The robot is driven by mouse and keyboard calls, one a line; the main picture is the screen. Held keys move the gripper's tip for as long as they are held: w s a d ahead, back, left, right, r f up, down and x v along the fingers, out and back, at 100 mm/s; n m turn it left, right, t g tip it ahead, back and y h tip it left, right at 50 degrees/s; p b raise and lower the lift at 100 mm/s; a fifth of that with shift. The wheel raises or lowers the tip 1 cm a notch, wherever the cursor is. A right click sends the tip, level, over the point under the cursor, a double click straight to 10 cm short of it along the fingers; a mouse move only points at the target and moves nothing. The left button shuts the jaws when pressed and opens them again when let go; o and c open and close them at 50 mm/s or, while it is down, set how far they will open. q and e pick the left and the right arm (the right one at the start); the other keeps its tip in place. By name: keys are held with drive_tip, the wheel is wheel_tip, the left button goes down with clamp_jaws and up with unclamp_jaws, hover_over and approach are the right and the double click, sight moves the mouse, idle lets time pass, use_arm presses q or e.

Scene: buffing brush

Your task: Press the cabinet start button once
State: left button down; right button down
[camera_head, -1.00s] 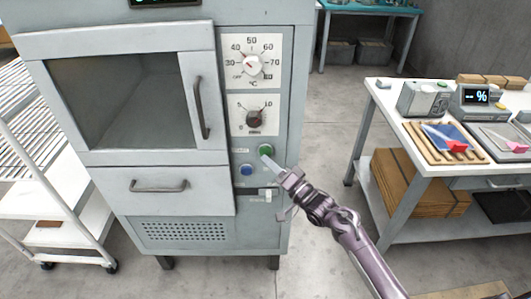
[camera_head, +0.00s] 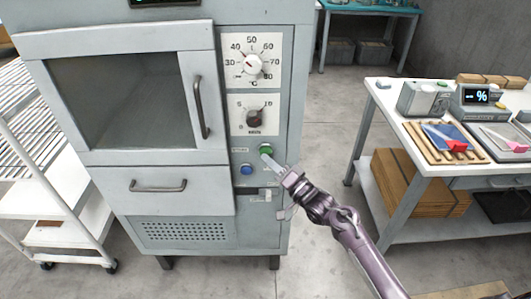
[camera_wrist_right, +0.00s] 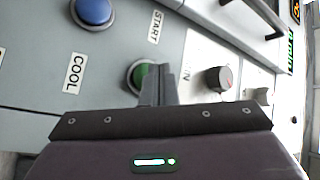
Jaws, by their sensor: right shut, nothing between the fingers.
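The grey cabinet (camera_head: 180,232) stands in front of me. Its green start button (camera_head: 265,149) is on the right-hand panel, above and right of a blue button (camera_head: 246,169). My right gripper (camera_head: 268,160) is shut and empty, its fingertips just below the green button. In the right wrist view the shut fingers (camera_wrist_right: 158,82) overlap the right side of the green button (camera_wrist_right: 140,76), beside the START label (camera_wrist_right: 155,27). I cannot tell whether they touch it. The blue button (camera_wrist_right: 93,11) is near the COOL label (camera_wrist_right: 75,73). My left gripper is not in view.
Two dials, the upper (camera_head: 252,65) and the lower (camera_head: 254,118), sit above the buttons. The door handle (camera_head: 201,108) is left of them. A white rack cart (camera_head: 70,255) stands left, a worktable (camera_head: 408,127) right. Floor between cabinet and worktable is clear.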

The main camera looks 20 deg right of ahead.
drive_tip(key=shift+w, duration=0.25)
drive_tip(key=shift+w+d+b, duration=0.2)
drive_tip(key=shift+w+b, duration=0.1)
drive_tip(key=shift+w, duration=0.15)
idle(0.7)
drive_tip(key=shift+s+a+p, duration=0.25)
drive_tip(key=shift+s+p, duration=0.55)
drive_tip(key=shift+s, duration=0.1)
